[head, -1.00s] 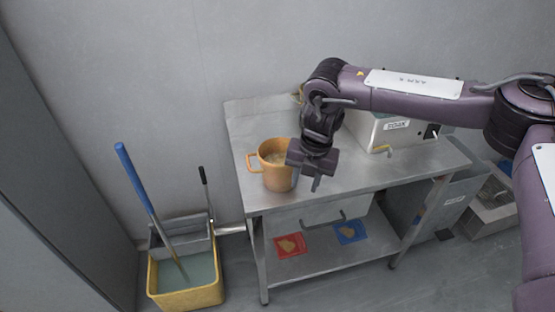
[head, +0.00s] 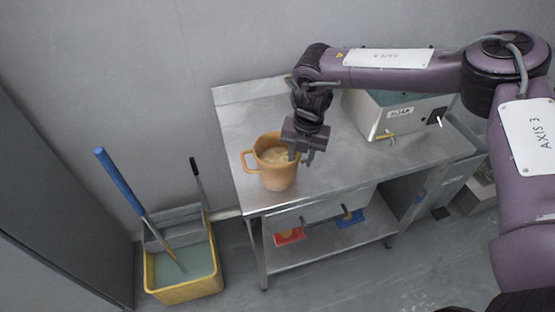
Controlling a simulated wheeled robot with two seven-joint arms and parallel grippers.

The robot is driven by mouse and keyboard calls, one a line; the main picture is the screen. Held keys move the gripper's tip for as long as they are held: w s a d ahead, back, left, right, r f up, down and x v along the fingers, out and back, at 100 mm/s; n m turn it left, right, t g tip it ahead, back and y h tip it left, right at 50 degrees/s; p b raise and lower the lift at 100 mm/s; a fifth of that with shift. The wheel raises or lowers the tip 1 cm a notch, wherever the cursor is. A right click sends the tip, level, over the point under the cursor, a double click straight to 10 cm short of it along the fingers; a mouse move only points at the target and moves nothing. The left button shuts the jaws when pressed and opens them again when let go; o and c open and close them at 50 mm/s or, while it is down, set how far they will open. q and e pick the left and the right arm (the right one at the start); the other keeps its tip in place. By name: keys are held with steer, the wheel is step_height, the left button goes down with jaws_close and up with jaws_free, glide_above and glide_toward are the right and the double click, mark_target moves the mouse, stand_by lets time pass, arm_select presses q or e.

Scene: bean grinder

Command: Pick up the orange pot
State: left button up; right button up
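The orange pot (head: 278,176) stands upright on the metal table (head: 240,124) near its left front part. It has a handle on its left side and light brown contents inside. My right gripper (head: 302,158) is at the pot's right rim, pointing down. Its fingers look parted, with one at or over the rim. I cannot tell whether they touch the pot, and the pot's right handle is not clearly visible behind them. My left gripper is out of view.
A grey grinder box (head: 394,112) with a small brass tap stands on the table to the right. A yellow mop bucket (head: 184,289) with a blue-handled mop is on the floor at left. Red and blue packets (head: 290,236) lie on the lower shelf.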

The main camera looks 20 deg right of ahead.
steer(key=shift+a+f, duration=0.1)
steer(key=shift+f, duration=0.55)
steer(key=shift+w+f, duration=0.15)
steer(key=shift+f, duration=0.35)
steer(key=c, duration=0.7)
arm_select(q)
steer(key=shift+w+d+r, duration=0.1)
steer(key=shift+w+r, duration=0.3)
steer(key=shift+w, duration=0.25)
arm_select(e)
jaws_close()
